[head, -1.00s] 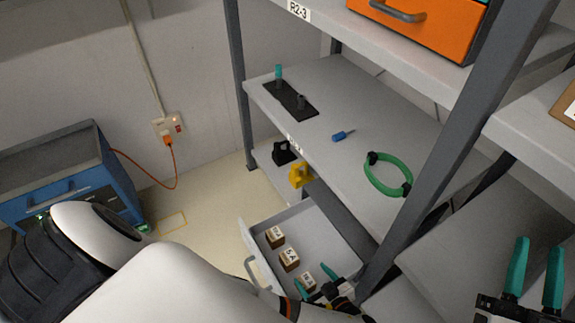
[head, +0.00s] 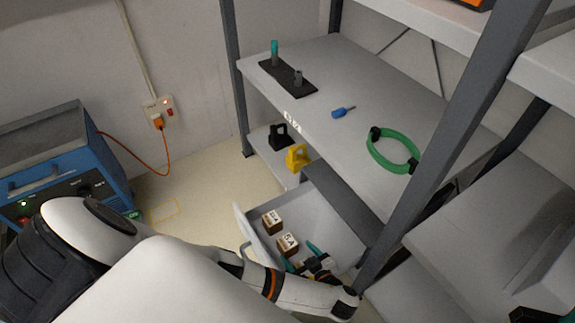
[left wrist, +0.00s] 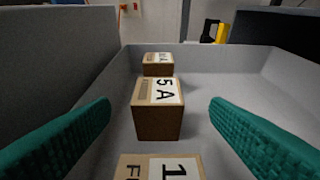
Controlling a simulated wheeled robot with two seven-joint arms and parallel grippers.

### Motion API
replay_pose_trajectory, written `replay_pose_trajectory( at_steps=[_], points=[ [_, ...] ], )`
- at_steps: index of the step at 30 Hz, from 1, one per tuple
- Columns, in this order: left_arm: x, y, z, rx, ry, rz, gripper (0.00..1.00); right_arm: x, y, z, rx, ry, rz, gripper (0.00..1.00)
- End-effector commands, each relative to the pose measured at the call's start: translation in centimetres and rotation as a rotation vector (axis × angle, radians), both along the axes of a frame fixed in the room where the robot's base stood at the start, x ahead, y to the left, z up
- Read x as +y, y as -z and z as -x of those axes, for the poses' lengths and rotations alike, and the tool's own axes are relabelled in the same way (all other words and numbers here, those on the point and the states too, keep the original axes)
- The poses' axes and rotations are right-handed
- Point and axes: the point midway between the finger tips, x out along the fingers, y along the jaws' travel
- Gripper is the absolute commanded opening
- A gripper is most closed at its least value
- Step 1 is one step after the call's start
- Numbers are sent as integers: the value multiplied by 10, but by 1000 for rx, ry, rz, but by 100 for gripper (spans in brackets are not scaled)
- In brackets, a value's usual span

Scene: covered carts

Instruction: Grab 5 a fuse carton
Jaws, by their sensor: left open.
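The 5 A fuse carton (head: 287,245), a small brown box with a white label, sits in the open grey drawer (head: 335,222). In the left wrist view the carton (left wrist: 158,122) stands upright, its label reading "5A". My left gripper (head: 299,255) is open and empty, low at the drawer. In the left wrist view its teal fingers (left wrist: 160,104) are spread wide on either side of the carton's line, apart from it. Only a dark and teal bit of my right gripper (head: 545,316) shows at the bottom right corner; its fingertips are hidden.
Another carton (head: 272,222) lies behind, and one (left wrist: 160,168) labelled with a "1" is nearest the wrist camera. Drawer walls stand close on both sides. A grey post (head: 440,150) rises right.

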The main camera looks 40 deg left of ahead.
Motion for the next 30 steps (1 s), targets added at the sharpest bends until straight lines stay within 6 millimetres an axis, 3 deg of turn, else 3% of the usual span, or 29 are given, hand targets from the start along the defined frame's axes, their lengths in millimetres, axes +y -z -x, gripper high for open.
replay_pose_trajectory(
  at_steps=[12,21,30],
  points=[
    [46,14,-16,0,0,-2,71,2,-6,-6,-62,4,5,34],
    [49,14,-18,1,0,1,71,2,-9,-7,-66,4,6,34],
    [49,14,-17,1,0,1,22,2,-9,-7,-67,3,6,34]
  ],
)
